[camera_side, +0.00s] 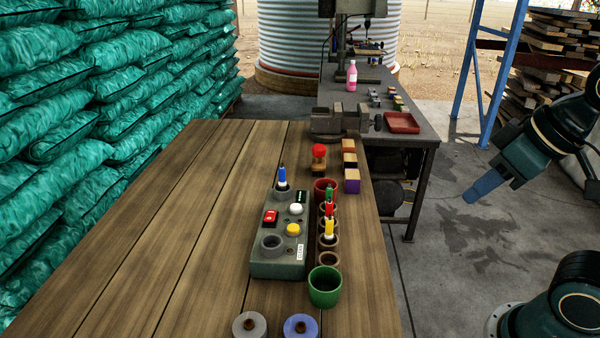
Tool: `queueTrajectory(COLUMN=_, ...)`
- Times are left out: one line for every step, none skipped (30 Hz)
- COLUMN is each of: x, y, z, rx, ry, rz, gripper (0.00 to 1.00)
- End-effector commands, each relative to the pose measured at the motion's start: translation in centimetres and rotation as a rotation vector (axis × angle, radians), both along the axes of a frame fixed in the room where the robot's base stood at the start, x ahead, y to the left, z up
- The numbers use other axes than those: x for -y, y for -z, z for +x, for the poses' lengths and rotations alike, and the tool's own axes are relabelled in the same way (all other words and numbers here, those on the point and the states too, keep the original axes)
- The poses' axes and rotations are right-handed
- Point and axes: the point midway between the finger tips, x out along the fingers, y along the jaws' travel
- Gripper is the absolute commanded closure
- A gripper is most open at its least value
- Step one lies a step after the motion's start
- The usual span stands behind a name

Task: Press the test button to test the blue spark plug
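A grey-green tester box (264,262) stands on the wooden table. The blue spark plug (282,180) stands upright in the box's far socket (283,195). The box top carries a white round button (296,208), a yellow round button (292,230), a red switch (270,217) and a small dark display (301,196). I cannot read which button is the test button. A near socket (272,246) on the box looks empty. My gripper (474,195) hangs at the right, off the table and well apart from the box. Its fingers are too small to tell open from shut; nothing shows in it.
A red-topped item (319,153), small blocks (350,160) and a vise (338,119) stand behind. The table's left is clear.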

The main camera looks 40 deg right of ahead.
Motion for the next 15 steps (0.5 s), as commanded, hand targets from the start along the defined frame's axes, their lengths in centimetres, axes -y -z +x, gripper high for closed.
queueTrajectory(x=0.00, y=0.00, z=0.00, rx=0.000, ry=0.000, rz=0.000, gripper=0.84)
queueTrajectory(x=0.00, y=0.00, z=0.00, rx=0.000, ry=0.000, rz=0.000, gripper=0.90)
queueTrajectory(x=0.00, y=0.00, z=0.00, rx=0.000, ry=0.000, rz=0.000, gripper=0.98)
queueTrajectory(x=0.00, y=0.00, z=0.00, rx=0.000, ry=0.000, rz=0.000, gripper=1.00)
queueTrajectory(x=0.00, y=0.00, z=0.00, rx=0.000, ry=0.000, rz=0.000, gripper=1.00)
queueTrajectory(x=0.00, y=0.00, z=0.00, rx=0.000, ry=0.000, rz=0.000, gripper=1.00)
queueTrajectory(x=0.00, y=0.00, z=0.00, rx=0.000, ry=0.000, rz=0.000, gripper=1.00)
queueTrajectory(x=0.00, y=0.00, z=0.00, rx=0.000, ry=0.000, rz=0.000, gripper=1.00)
queueTrajectory(x=0.00, y=0.00, z=0.00, rx=0.000, ry=0.000, rz=0.000, gripper=1.00)
queueTrajectory(x=0.00, y=0.00, z=0.00, rx=0.000, ry=0.000, rz=0.000, gripper=1.00)
queueTrajectory(x=0.00, y=0.00, z=0.00, rx=0.000, ry=0.000, rz=0.000, gripper=1.00)
queueTrajectory(x=0.00, y=0.00, z=0.00, rx=0.000, ry=0.000, rz=0.000, gripper=1.00)
queueTrajectory(x=0.00, y=0.00, z=0.00, rx=0.000, ry=0.000, rz=0.000, gripper=1.00)
queueTrajectory(x=0.00, y=0.00, z=0.00, rx=0.000, ry=0.000, rz=0.000, gripper=1.00)
queueTrajectory(x=0.00, y=0.00, z=0.00, rx=0.000, ry=0.000, rz=0.000, gripper=1.00)
